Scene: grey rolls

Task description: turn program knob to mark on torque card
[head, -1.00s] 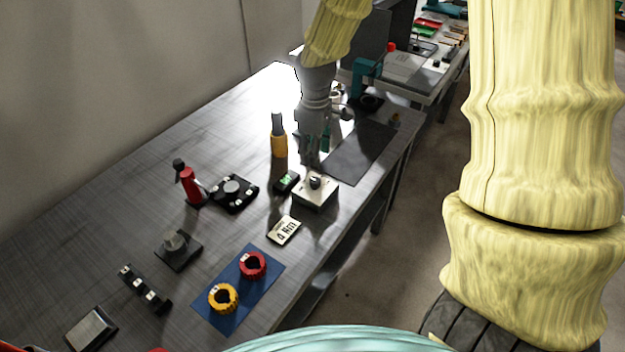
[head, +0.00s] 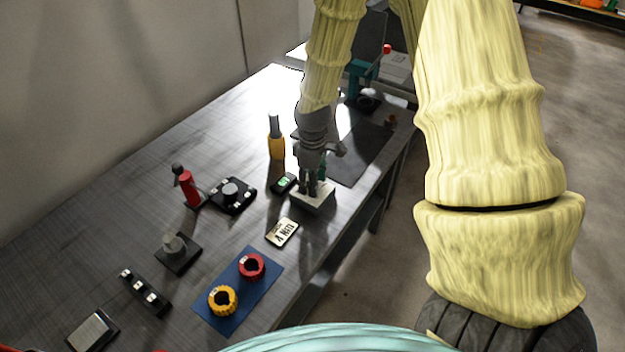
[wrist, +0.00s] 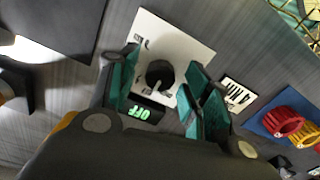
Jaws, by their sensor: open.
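The black round knob (wrist: 160,75) sits on a pale box, whose top plate (wrist: 183,38) has small dark marks. A light pointer line shows on the knob. My gripper (wrist: 163,68) is open, with its teal finger pads on either side of the knob; contact cannot be told. In the head view my gripper (head: 312,188) comes down over the pale box (head: 318,203) and hides the knob. The white card (head: 282,232) with dark writing lies beside the box; it also shows in the wrist view (wrist: 238,95). Its writing is too small to read surely.
A small black display (wrist: 140,110) with green letters, seemingly OFF, stands beside the box. A blue mat (head: 237,305) carries red and yellow rings. A dark mat (head: 358,155) lies behind.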

